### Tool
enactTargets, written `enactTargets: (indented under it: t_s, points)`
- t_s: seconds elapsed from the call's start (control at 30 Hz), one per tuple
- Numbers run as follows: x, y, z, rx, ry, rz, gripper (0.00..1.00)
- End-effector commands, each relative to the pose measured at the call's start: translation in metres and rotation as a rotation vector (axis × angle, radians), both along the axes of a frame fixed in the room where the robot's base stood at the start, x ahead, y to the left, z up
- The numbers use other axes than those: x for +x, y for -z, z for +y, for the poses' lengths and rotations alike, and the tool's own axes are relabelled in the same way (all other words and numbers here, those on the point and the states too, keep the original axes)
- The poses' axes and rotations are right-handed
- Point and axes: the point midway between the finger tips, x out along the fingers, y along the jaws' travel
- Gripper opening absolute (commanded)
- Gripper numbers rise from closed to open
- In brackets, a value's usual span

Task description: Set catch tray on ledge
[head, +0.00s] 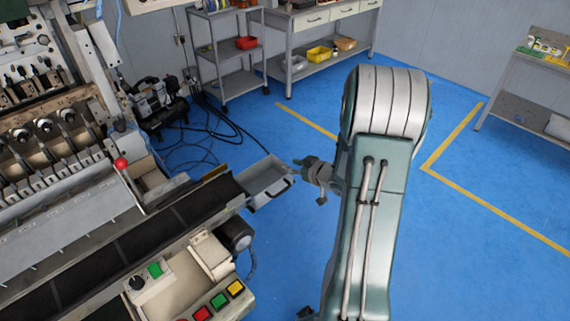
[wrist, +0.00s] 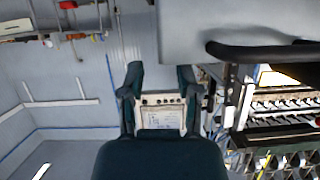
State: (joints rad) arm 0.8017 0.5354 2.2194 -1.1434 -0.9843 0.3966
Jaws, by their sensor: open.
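The catch tray (head: 268,174) is a shallow grey open box with a dark handle on its near side. It sits level at the right end of the machine's black conveyor belt (head: 130,240). In the wrist view the tray (wrist: 235,18) fills the upper right, with its black handle (wrist: 260,53) below it. My gripper (head: 298,168) is just right of the tray in the head view. In the wrist view my gripper (wrist: 158,72) has its two fingers apart, with nothing between them and the handle off to their right. The ledge under the tray cannot be made out.
The coil winder (head: 60,150) with its red-knobbed lever (head: 121,163) stands at left. A motor (head: 235,235) and a button panel (head: 218,300) lie below the belt. Shelves (head: 228,55) and a workbench (head: 320,50) stand at the back. Blue floor right of the tray is clear.

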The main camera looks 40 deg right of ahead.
Motion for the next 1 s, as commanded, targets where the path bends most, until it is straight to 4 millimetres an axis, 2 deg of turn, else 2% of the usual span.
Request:
enactTargets:
  t_s: [0.1,0.3,0.43,0.57,0.67,0.8,0.9,1.0]
  points:
    - [-0.025,-0.01,-0.005,-0.001,0.005,0.0,0.43]
    - [-0.056,-0.024,-0.01,-0.001,0.004,0.0,0.43]
    - [-0.067,-0.028,-0.011,0.0,0.002,0.0,0.43]
    - [-0.063,-0.037,-0.01,-0.04,0.018,0.014,0.43]
    - [-0.049,-0.057,-0.006,-0.135,0.071,0.049,0.43]
    - [-0.036,-0.097,0.006,-0.272,0.188,0.116,0.43]
    - [-0.036,-0.125,0.022,-0.328,0.267,0.165,0.43]
    - [-0.045,-0.149,0.043,-0.347,0.333,0.216,0.43]
